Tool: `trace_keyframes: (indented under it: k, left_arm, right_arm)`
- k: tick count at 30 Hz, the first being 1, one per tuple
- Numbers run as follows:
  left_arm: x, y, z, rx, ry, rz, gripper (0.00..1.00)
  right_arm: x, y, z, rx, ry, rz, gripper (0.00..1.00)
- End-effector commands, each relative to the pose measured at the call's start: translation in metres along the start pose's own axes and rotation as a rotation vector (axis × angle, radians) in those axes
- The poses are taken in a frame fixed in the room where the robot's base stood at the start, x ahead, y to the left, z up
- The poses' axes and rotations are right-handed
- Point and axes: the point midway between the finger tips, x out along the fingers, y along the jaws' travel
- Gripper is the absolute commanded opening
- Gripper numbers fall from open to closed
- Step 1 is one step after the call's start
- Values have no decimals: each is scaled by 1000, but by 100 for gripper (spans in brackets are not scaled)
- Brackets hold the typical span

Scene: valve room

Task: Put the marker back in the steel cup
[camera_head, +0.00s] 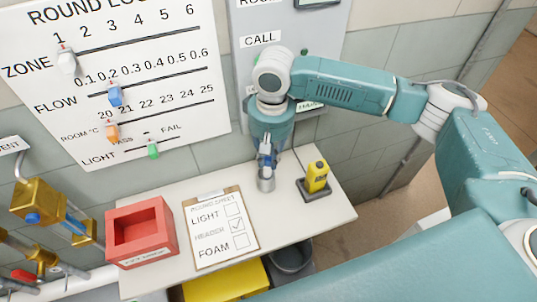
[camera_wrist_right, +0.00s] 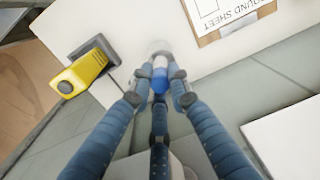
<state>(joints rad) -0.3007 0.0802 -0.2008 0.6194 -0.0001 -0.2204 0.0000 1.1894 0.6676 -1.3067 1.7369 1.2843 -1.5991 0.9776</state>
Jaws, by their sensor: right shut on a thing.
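My right gripper (camera_head: 265,158) is shut on the marker, pointing down over the back part of the white table. The marker shows between the fingertips in the right wrist view, with a blue end (camera_wrist_right: 160,82) and a paler part beyond it. The small steel cup (camera_head: 266,183) stands on the table directly below the fingertips. In the wrist view the cup is mostly hidden behind the marker. I cannot tell whether the marker's lower end is inside the cup or just above it. My left gripper is not in view.
A yellow device in a dark stand (camera_head: 316,178) is close right of the cup. A clipboard with a round sheet (camera_head: 221,228) and a red box (camera_head: 142,232) are to the left. A wall board with sliders (camera_head: 120,80) is behind. Brass valves (camera_head: 40,200) are far left.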

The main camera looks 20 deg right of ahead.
Motion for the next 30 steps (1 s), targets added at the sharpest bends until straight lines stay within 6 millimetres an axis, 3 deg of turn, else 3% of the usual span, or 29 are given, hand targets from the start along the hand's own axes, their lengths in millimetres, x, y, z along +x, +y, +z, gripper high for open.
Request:
trace_keyframes:
  k: [8,9,12,30]
  left_arm:
    - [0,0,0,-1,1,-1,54]
    - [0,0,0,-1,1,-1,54]
    - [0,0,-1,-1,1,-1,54]
    - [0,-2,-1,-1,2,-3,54]
  right_arm:
    - [0,0,0,0,0,0,3]
    - [0,0,0,0,0,0,19]
    - [0,0,0,0,0,0,39]
    - [-6,0,-3,2,8,0,39]
